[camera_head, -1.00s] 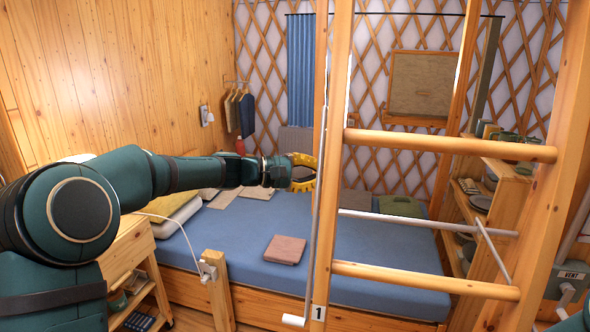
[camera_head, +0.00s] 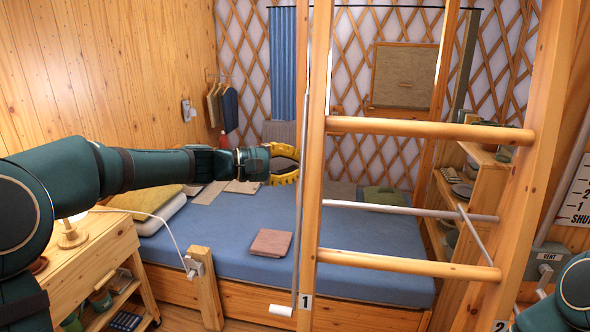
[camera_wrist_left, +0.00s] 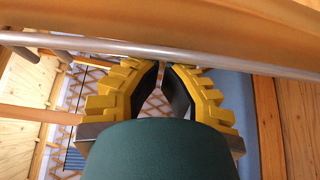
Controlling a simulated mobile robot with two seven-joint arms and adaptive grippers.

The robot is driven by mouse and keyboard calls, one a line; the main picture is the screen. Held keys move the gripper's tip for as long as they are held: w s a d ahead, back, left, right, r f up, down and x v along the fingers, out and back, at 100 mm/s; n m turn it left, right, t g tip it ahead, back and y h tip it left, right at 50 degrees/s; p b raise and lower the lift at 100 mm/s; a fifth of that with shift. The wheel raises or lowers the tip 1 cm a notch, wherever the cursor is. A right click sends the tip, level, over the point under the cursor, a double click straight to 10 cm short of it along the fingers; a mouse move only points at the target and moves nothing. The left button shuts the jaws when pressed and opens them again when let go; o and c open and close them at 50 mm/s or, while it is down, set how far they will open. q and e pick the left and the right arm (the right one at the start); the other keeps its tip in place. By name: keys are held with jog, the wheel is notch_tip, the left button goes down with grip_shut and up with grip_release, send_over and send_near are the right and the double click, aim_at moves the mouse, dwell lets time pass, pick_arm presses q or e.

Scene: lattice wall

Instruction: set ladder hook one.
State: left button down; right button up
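The wooden ladder (camera_head: 420,129) stands in front of the bed, with label 1 on the foot of its left rail (camera_head: 311,200) and label 2 on its right rail. A thin metal rod (camera_head: 301,130) runs along the left rail and ends in a white grip (camera_head: 282,311). My left gripper (camera_head: 292,163) has yellow fingers and sits just left of the rod and rail. In the left wrist view its fingers (camera_wrist_left: 163,68) are apart with nothing visible between them; a grey rod (camera_wrist_left: 160,52) crosses beyond the tips. I cannot tell whether they touch. My right gripper is out of view.
The blue bed (camera_head: 220,235) lies behind the ladder, with a folded brown cloth (camera_head: 271,243) on it. A short wooden post (camera_head: 205,285) stands at its front left. A wooden side table (camera_head: 95,255) is at left. Shelves (camera_head: 450,215) stand behind the ladder's right side.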

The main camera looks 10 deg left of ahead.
pick_arm(q)
jog(key=shift+s+r+m+b, duration=0.2)
jog(key=shift+s+m+b, duration=0.1)
jog(key=shift+s+b, duration=0.65)
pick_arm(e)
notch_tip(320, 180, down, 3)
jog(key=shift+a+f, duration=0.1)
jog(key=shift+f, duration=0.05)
pick_arm(q)
jog(key=shift+w, duration=0.15)
